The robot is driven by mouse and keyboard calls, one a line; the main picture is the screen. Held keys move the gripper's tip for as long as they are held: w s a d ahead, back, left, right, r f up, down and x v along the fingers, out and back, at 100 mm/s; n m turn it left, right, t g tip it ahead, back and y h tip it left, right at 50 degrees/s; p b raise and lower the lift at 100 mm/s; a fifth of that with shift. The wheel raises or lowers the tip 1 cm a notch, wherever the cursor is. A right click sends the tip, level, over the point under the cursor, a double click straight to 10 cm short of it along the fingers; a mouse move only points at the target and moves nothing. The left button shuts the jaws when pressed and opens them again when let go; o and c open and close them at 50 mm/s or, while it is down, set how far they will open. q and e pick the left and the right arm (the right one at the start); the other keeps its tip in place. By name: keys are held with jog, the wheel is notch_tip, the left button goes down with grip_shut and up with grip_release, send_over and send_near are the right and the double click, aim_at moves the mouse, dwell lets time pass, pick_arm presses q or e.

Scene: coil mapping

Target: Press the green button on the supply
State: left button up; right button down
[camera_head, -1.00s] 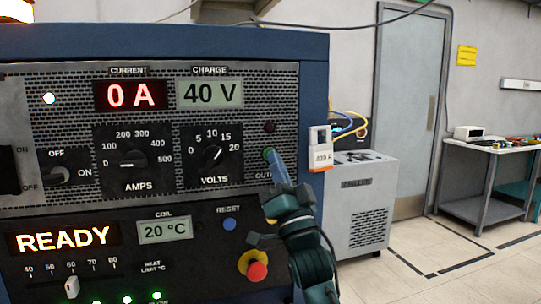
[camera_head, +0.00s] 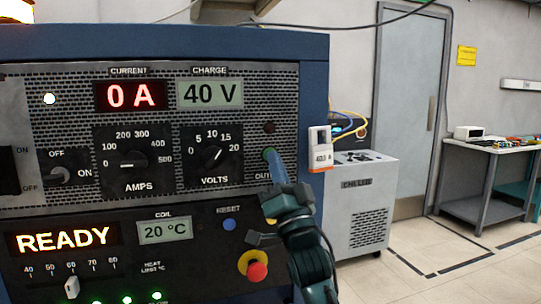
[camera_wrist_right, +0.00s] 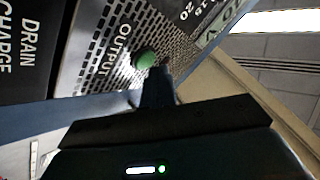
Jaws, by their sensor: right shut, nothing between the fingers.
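The supply (camera_head: 285,90) is a blue cabinet with a meshed panel; its displays read 0 A, 40 V and READY. The green button (camera_head: 266,153) is at the panel's right, by the OUTPUT label, partly covered by my fingers. It shows more clearly as a round green cap in the right wrist view (camera_wrist_right: 146,58). My right gripper (camera_head: 272,160) is shut and empty, its fingertips right at the button. In the wrist view the fingertips (camera_wrist_right: 160,73) overlap the button's edge; I cannot tell whether they touch it. My left gripper is not in view.
A blue reset button (camera_head: 229,224) and a red stop button (camera_head: 257,271) sit below, close to my right arm. A dark round lamp (camera_head: 269,127) is above the green button. A grey chiller (camera_head: 370,200) stands right of the supply, with open floor beyond.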

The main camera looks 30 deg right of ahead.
jog(key=shift+w, duration=0.2)
jog(key=shift+w+d, duration=0.15)
jog(key=shift+w, duration=0.25)
dwell(0.6)
jog(key=shift+s, duration=0.1)
jog(key=shift+s+a, duration=0.2)
jog(key=shift+s, duration=0.5)
jog(key=s, duration=0.2)
jog(key=s+a+p, duration=0.1)
jog(key=s, duration=0.2)
jog(key=shift+a, duration=0.1)
dwell(0.3)
jog(key=shift+w, duration=0.1)
dwell(0.6)
